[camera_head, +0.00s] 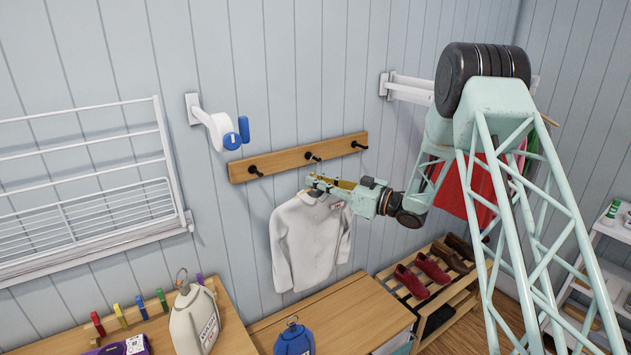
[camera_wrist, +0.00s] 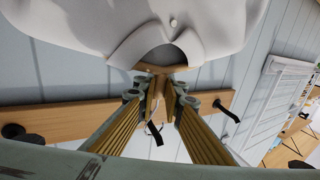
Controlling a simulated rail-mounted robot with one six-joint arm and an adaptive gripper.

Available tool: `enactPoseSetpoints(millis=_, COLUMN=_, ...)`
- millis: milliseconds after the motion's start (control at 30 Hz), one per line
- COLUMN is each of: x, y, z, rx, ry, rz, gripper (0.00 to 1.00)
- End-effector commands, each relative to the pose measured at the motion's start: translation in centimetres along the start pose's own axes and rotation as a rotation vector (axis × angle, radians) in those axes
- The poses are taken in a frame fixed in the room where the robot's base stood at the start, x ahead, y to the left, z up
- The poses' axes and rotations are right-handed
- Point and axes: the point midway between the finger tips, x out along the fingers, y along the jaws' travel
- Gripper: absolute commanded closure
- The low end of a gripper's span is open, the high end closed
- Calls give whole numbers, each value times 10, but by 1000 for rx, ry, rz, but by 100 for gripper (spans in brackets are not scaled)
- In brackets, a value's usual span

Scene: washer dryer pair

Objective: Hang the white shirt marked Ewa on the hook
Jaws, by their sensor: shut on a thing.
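A white shirt (camera_head: 308,245) hangs upright on a hanger in front of the wall, below the hook rail (camera_head: 290,158). No name is readable on it. In the wrist view its collar (camera_wrist: 195,45) is at the top, with the wooden hanger (camera_wrist: 165,69) at the neck. My gripper (camera_head: 318,184) is shut on the hanger near its top. The rail has three dark hooks: left (camera_head: 255,171), middle (camera_head: 312,157) and right (camera_head: 358,145). The gripper is just below the middle hook, which shows between and beyond the fingers (camera_wrist: 155,134) in the wrist view. All three hooks look empty.
A white wire drying rack (camera_head: 90,190) is on the wall at left. A white wall holder (camera_head: 215,125) is above the rail's left end. Below are a wooden top (camera_head: 345,315) with a blue jug (camera_head: 294,340), and a shoe rack (camera_head: 435,290). Red cloth (camera_head: 465,190) hangs at right.

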Motion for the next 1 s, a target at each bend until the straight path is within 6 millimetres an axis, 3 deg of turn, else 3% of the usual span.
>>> enactPoseSetpoints(millis=233, x=0, y=0, z=-1, rx=-1, ry=1, rz=0, gripper=100)
enactPoseSetpoints(millis=267, x=0, y=0, z=-1, rx=-1, ry=1, rz=0, gripper=90)
enactPoseSetpoints(millis=433, x=0, y=0, z=0, rx=-1, ry=1, rz=0, gripper=75)
enactPoseSetpoints(millis=1000, x=-10, y=1, z=0, rx=0, ry=0, rz=1, gripper=75)
